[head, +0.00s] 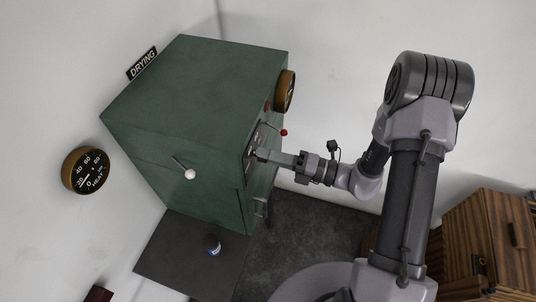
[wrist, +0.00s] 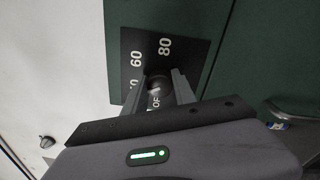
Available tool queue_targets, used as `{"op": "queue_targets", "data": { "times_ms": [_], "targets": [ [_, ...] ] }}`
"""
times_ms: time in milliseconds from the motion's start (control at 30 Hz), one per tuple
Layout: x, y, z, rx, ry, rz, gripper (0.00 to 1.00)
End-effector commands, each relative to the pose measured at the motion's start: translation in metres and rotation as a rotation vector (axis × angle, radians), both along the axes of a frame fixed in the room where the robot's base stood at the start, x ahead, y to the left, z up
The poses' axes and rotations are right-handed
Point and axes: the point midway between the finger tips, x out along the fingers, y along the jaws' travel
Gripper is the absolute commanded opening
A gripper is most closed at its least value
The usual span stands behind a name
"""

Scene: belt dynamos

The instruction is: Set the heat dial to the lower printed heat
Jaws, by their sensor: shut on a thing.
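The heat dial (wrist: 156,84) is a small dark round knob on a black plate (wrist: 187,62) in the wrist view. The plate shows white prints 60 and 80, a partly hidden number at the left, and OF near the knob's lower side. My gripper (wrist: 158,80) has its two fingers on either side of the knob and is shut on it. In the head view my gripper (head: 262,156) reaches the front of the green cabinet (head: 190,120), where the dial is mostly hidden by the fingers. I cannot clearly tell which print the knob points at.
A red-tipped lever (head: 284,132) and a brass-rimmed round gauge (head: 286,91) stick out near my gripper. A white-knobbed lever (head: 189,174) is on the cabinet's side. A HEAT gauge (head: 86,170) hangs on the wall. A wooden cabinet (head: 485,235) stands at right.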

Motion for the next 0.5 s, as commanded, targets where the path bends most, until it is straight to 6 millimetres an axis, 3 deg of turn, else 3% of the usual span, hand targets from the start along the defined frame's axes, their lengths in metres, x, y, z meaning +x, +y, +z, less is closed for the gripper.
{"op": "queue_targets", "data": {
  "times_ms": [167, 200, 300, 500],
  "targets": [
    [0.0006, -0.0002, 0.0008, 0.001, -0.001, -0.002, 0.0],
    [0.0006, -0.0002, 0.0008, 0.001, -0.001, -0.002, 0.36],
    [0.0006, -0.0002, 0.0007, 0.0, -0.001, -0.002, 0.54],
    [0.0003, -0.0001, 0.0003, 0.0, -0.001, -0.001, 0.54]
  ]
}}
